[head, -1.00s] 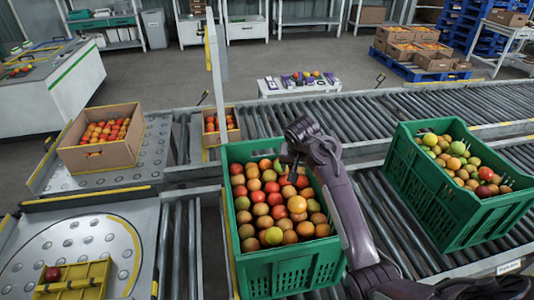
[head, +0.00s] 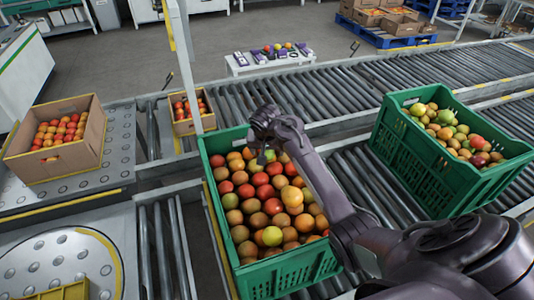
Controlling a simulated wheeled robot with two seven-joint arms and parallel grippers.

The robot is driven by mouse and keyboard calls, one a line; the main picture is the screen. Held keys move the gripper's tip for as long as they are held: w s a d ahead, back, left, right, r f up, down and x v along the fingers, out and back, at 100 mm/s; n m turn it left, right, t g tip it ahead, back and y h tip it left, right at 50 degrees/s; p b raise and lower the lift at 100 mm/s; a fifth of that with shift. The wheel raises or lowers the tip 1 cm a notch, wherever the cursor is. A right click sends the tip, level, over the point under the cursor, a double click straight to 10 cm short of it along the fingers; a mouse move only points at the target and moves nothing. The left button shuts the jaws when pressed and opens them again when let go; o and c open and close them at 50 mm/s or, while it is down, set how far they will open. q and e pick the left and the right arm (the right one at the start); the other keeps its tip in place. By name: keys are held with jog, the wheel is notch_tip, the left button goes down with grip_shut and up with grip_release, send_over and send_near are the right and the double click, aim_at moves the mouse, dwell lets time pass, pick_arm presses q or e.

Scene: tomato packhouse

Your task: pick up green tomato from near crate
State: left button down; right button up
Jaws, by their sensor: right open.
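The near green crate (head: 290,277) stands in the middle, filled with red, orange and brownish tomatoes. A yellow-green tomato (head: 272,236) lies among them toward the crate's front. My right gripper (head: 264,158) is over the back part of this crate, above the tomatoes, with its arm reaching in from the lower right. It is open, with no tomato seen in it. It hides some tomatoes at the back, and my arm covers part of the crate's right side. My left gripper is out of view.
A second green crate (head: 395,155) at right holds mixed tomatoes, some green. Cardboard boxes of red tomatoes stand at left (head: 75,161) and behind the near crate (head: 188,125). A pale post (head: 184,60) rises just behind the near crate. Roller conveyors (head: 330,95) run beyond.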

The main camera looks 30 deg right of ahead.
jog(key=shift+w+d+f, duration=0.15)
jog(key=shift+f, duration=0.25)
jog(key=c, duration=0.8)
jog(key=shift+r, duration=0.1)
